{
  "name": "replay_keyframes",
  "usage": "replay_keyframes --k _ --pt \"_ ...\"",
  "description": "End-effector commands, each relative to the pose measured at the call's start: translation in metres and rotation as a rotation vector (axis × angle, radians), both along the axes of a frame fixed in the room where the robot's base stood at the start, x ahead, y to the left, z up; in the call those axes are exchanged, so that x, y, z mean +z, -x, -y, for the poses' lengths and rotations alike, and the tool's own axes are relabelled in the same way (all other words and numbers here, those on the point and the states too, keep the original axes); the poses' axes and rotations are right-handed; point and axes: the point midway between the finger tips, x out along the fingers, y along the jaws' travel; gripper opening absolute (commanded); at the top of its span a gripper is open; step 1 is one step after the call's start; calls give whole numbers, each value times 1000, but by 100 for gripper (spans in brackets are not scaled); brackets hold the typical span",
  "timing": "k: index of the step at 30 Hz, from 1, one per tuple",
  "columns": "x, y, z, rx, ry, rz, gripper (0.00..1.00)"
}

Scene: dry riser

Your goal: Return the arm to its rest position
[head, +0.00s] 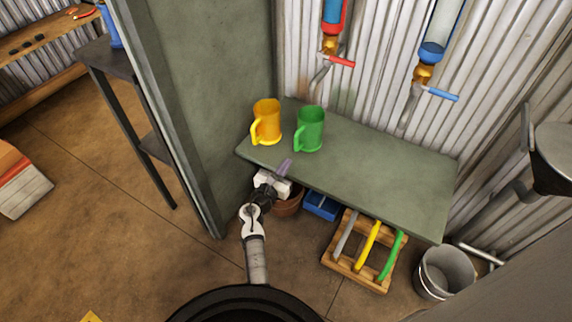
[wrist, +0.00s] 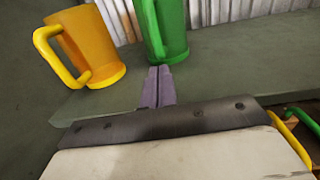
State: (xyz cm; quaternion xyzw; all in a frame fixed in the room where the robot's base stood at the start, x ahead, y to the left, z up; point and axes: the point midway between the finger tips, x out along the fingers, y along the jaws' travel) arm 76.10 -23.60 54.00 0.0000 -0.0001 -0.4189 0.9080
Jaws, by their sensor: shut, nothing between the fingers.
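My gripper (head: 285,168) is at the front left edge of the green shelf (head: 375,181), with its purple fingers together and nothing between them. The closed fingers also show in the wrist view (wrist: 157,88), pointing toward the green mug. The arm reaches up from the bottom of the head view. An orange mug (head: 266,122) and a green mug (head: 310,129) stand upright on the shelf's left part, just beyond the fingers. In the wrist view the orange mug (wrist: 90,45) is left of the fingers and the green mug (wrist: 165,30) is behind them.
Below the shelf are a brown pot (head: 287,205), a blue bin (head: 321,206), a wooden crate (head: 341,266) with coloured handles and a grey bucket (head: 445,272). A green partition (head: 200,80) stands close on the left. Red and blue taps are on the corrugated wall above.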

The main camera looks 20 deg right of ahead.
Motion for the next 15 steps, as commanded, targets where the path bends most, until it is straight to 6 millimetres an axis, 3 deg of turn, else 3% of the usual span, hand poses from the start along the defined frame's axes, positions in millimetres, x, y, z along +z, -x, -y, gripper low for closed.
replay_keyframes --k 9,15 --pt "-1 47 -56 4 0 -1 0" --pt "-1 62 -73 2 0 0 0"
